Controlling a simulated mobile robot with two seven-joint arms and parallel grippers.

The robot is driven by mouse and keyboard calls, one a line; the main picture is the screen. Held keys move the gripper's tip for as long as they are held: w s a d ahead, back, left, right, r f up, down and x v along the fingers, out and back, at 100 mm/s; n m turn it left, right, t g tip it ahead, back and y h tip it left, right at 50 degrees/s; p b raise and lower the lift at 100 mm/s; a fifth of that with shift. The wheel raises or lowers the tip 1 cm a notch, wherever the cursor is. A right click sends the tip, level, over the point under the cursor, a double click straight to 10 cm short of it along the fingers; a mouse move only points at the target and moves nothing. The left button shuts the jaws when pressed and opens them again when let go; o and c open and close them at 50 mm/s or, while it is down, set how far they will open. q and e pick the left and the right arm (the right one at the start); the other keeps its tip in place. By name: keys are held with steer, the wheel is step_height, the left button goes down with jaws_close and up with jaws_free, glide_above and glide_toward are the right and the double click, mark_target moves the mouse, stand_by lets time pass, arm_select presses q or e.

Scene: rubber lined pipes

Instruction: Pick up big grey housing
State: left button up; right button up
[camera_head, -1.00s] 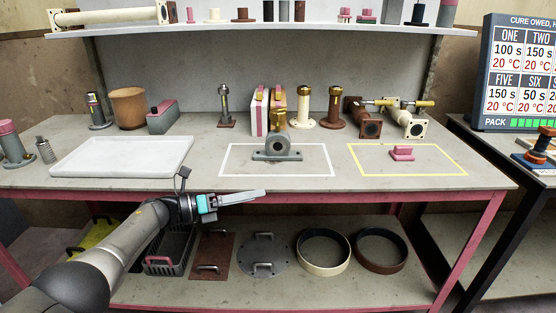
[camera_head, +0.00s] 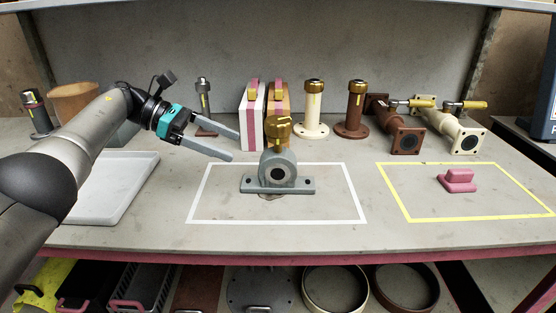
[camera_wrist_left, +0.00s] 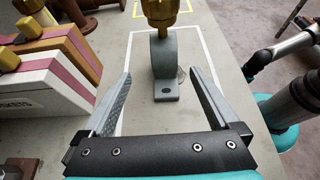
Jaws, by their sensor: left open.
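The big grey housing (camera_head: 277,172) stands upright on its flat base in the white-outlined rectangle on the table. It has a round body with a dark bore, and a brass-coloured fitting (camera_head: 279,131) shows at its top. My left gripper (camera_head: 236,146) is open and empty, to the left of the housing and apart from it. In the left wrist view the housing (camera_wrist_left: 163,62) lies ahead, between the lines of the two open fingers (camera_wrist_left: 160,92), beyond their tips. The brass fitting (camera_wrist_left: 163,14) partly hides its top. My right gripper is not in view.
White and orange boxes with pink stripes (camera_head: 252,115) stand close behind the fingers. Cream (camera_head: 313,112) and brown (camera_head: 354,112) flanged pipes stand behind the housing. A pink part (camera_head: 457,181) sits in the yellow outline. A white tray (camera_head: 118,190) lies at left. The table's front is clear.

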arm_select(q)
steer(key=b, duration=0.1)
glide_toward(291, 167)
steer(key=w+d+f, duration=0.1)
steer(key=d+f, duration=0.1)
steer(key=w+d+f, duration=0.1)
steer(key=f, duration=0.1)
steer(key=shift+w+f, duration=0.1)
steer(key=shift+w, duration=0.25)
steer(key=x, duration=0.3)
steer(key=b+x, duration=0.1)
steer(key=x, duration=0.1)
steer(key=shift+s+d+r, duration=0.2)
steer(key=shift+d+r, duration=0.05)
steer(key=shift+d, duration=0.15)
steer(key=shift+d+f, duration=0.2)
steer(key=shift+d, duration=0.25)
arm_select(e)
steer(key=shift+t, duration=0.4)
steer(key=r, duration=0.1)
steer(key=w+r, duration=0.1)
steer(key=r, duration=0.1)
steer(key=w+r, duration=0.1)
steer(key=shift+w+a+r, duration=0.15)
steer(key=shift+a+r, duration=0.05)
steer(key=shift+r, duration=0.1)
arm_select(q)
steer(key=shift+c, duration=0.4)
jaws_close()
